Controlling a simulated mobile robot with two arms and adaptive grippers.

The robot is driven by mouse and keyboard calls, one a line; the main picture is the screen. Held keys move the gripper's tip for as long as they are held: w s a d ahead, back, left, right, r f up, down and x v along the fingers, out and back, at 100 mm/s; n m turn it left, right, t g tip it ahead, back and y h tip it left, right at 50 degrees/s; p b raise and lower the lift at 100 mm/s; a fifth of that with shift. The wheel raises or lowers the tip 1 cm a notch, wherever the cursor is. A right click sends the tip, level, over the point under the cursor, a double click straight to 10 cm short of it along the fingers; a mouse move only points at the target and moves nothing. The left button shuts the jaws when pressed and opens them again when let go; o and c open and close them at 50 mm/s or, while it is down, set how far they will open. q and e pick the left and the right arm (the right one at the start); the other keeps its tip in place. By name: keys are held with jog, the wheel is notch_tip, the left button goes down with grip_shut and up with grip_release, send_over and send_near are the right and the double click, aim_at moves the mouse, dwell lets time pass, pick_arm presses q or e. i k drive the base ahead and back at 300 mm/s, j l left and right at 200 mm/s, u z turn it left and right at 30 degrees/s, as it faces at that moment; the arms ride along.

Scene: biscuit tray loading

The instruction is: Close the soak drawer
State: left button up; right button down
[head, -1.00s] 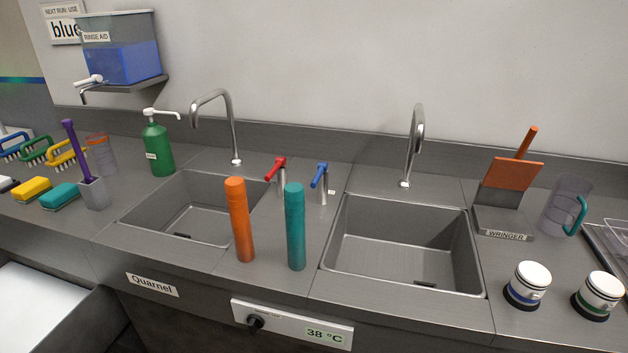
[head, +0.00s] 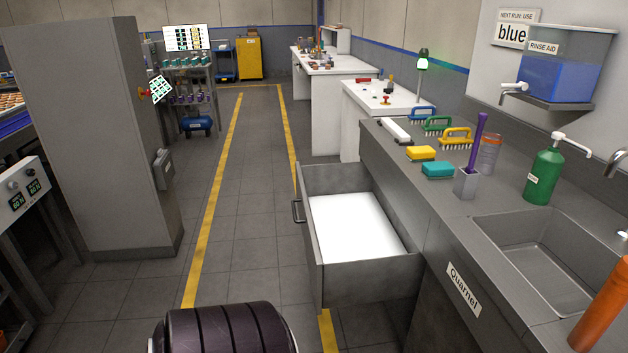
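The soak drawer (head: 370,288) is pulled well out from the front of the grey sink counter (head: 440,228). It is a grey metal box with a white surface (head: 352,226) inside. Its bar handle (head: 297,211) is on the front panel, facing the aisle. A label reading "Quarnel" (head: 463,289) is on the counter front, right of the drawer. Neither of my grippers shows.
The aisle floor (head: 245,190) left of the drawer is clear, with yellow lines. A tall grey cabinet (head: 95,130) stands at the left.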

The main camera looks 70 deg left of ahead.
aim_at(358, 250)
jog(key=k+j+u, duration=0.1)
jog(key=k+u, duration=0.15)
jog(key=u, duration=0.15)
jog(key=k+j+u, duration=0.15)
jog(key=u, duration=0.2)
jog(key=k+u, duration=0.1)
jog(key=u, duration=1.15)
jog(key=z, duration=0.35)
jog(key=i, duration=0.05)
